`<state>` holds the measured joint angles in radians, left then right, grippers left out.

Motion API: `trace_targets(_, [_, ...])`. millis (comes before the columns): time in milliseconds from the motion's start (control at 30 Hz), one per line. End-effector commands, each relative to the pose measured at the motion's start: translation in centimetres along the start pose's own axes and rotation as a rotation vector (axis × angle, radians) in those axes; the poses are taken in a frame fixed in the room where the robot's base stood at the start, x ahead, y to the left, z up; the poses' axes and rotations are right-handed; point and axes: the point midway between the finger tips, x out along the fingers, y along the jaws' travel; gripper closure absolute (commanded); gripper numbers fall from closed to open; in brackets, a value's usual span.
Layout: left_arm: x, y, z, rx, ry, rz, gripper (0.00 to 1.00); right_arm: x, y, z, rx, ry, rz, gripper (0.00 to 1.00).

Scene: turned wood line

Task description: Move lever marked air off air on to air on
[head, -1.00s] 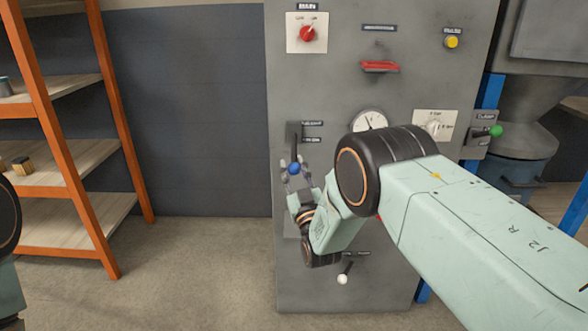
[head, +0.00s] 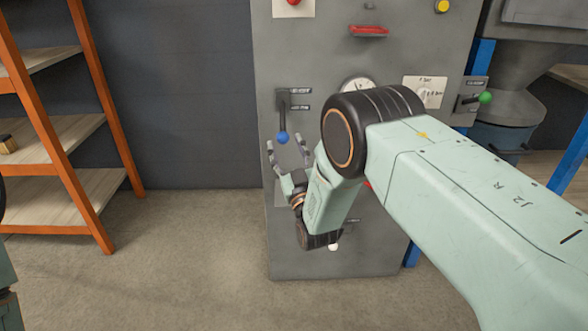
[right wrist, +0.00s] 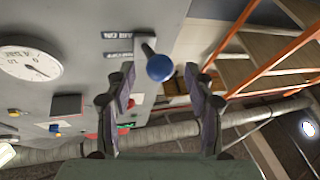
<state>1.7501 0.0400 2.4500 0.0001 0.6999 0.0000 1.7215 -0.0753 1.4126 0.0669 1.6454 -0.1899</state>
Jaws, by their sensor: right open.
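The lever (head: 283,115) with a blue ball knob (head: 282,138) hangs downward on the grey panel, beside two small labels; one seems to read "AIR ON" (right wrist: 117,35) in the right wrist view. My right gripper (head: 286,148) is open and empty just below the knob, its fingers pointing up at it. In the right wrist view, the blue knob (right wrist: 159,68) appears in the gap between the spread fingers (right wrist: 160,85), and I see no finger touching it. My left gripper is out of view; only a bit of my left arm shows at the left edge.
The grey panel (head: 330,250) also carries a red handle (head: 369,30), a gauge (head: 357,86), a rotary switch (head: 424,92) and a white-knobbed lever (head: 333,247) low down, partly hidden by my arm. A green-knobbed lever (head: 485,98) is at right. Orange shelving (head: 90,110) stands left; floor between is clear.

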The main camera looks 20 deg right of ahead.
Motion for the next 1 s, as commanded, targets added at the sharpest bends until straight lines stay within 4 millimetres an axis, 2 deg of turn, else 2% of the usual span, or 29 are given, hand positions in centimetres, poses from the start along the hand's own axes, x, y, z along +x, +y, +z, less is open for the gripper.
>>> trace_targets(200, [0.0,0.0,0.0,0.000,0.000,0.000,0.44,-4.7,0.0,0.1,0.000,-0.005,-0.001,0.46])
trace_targets(400, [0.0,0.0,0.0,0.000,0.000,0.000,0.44,-7.5,0.0,0.0,0.000,-0.003,-0.001,0.46])
trace_targets(600, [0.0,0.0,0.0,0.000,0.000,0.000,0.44,-8.7,0.0,0.0,0.000,-0.001,-0.001,0.46])
trace_targets(1000, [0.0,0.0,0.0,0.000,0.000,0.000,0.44,-8.7,0.0,-0.1,0.000,-0.001,-0.001,0.46])
